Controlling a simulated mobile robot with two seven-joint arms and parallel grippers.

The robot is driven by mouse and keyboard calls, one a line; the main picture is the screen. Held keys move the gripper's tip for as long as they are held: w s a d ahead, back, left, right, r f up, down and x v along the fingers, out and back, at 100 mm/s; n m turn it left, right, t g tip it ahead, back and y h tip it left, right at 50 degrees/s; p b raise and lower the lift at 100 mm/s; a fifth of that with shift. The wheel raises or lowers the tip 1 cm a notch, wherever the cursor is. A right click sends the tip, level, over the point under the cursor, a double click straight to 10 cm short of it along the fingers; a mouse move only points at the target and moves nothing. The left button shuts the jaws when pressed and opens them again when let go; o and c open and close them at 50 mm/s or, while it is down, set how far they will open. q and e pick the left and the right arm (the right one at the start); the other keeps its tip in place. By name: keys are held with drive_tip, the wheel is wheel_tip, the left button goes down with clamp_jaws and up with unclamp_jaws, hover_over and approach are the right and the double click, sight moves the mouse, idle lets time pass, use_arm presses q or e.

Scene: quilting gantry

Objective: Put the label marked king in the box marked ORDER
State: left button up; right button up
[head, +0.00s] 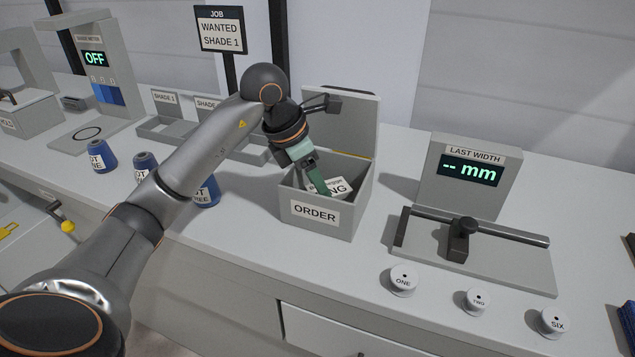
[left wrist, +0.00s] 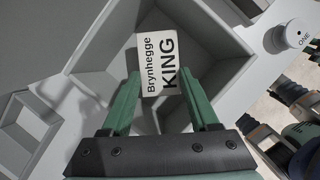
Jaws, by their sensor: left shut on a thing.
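The white label marked "Brynhegge KING" (left wrist: 158,64) is between the green fingers of my left gripper (left wrist: 158,78), which is shut on it. In the head view my left gripper (head: 322,186) reaches down into the open grey box marked ORDER (head: 315,213), and the king label (head: 342,187) shows inside the walls, partly hidden by the fingers. The left wrist view looks down into the box, with its inner walls around the label. I cannot tell whether the label touches the floor of the box. My right gripper is not in view.
The box's lid (head: 345,115) stands open behind. A LAST WIDTH gauge (head: 462,190) is to the right, with white spools ONE (head: 403,281), TWO (head: 477,299) and SIX (head: 552,322) in front. Blue spools (head: 102,156) and shade trays (head: 165,128) are to the left.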

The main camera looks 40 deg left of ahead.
use_arm(q)
drive_tip(key=shift+f+b, duration=0.4)
drive_tip(key=shift+f, duration=0.25)
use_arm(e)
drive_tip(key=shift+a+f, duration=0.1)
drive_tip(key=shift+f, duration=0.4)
use_arm(q)
drive_tip(key=o, duration=1.1)
drive_tip(key=shift+c, duration=0.2)
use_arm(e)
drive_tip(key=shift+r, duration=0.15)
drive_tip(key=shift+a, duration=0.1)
use_arm(q)
drive_tip(key=shift+r, duration=0.25)
drive_tip(key=p+v, duration=0.2)
drive_tip(key=v, duration=1)
drive_tip(key=shift+r+p, duration=0.3)
drive_tip(key=shift+r, duration=0.1)
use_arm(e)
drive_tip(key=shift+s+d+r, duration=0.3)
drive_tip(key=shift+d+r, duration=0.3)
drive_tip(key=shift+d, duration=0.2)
use_arm(q)
drive_tip(key=shift+r, duration=0.1)
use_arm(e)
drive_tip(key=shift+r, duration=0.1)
